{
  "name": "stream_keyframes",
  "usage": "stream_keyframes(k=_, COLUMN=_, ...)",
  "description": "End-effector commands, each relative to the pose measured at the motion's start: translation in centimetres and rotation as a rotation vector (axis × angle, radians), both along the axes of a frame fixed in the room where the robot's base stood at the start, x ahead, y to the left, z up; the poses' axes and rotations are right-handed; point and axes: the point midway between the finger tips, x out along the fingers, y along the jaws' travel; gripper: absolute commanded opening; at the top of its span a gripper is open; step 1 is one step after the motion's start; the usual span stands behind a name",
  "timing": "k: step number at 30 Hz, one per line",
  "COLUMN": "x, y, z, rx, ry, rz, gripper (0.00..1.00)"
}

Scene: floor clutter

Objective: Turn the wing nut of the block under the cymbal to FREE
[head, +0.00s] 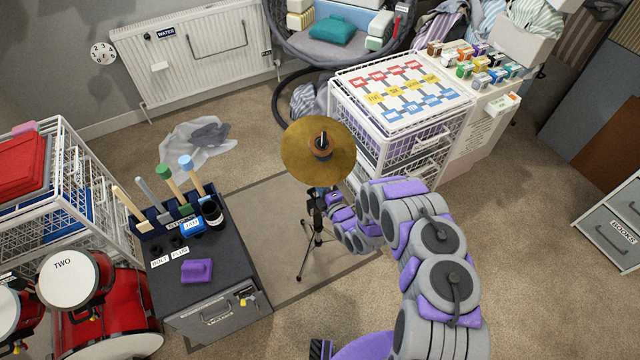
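A gold cymbal (308,158) sits on top of a black stand (306,262) with tripod legs, on a beige mat. A dark fitting (321,143) is at the cymbal's centre. My purple and grey arm curls in from the lower right. Dark parts and a bit of blue show there, too small to tell apart. I cannot make out the block, its wing nut or any FREE marking. Whether the fingers are open or touch anything is unclear.
A dark cabinet (215,297) with tools and a purple object stands left of the stand. Red drums (125,300) are at the lower left. A white wire basket unit (385,140) is close behind my arm. Mat and carpet around the tripod are mostly clear.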

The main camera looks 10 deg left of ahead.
Motion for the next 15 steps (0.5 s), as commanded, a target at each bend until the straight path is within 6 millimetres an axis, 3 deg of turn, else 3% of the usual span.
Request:
stream_keyframes(k=14, x=-0.33, y=0.26, z=-0.42, rx=-0.015, ry=0.0, rz=0.007, gripper=0.0)
stream_keyframes(k=15, x=-0.35, y=0.26, z=-0.41, rx=-0.015, ry=0.0, rz=0.007, gripper=0.14)
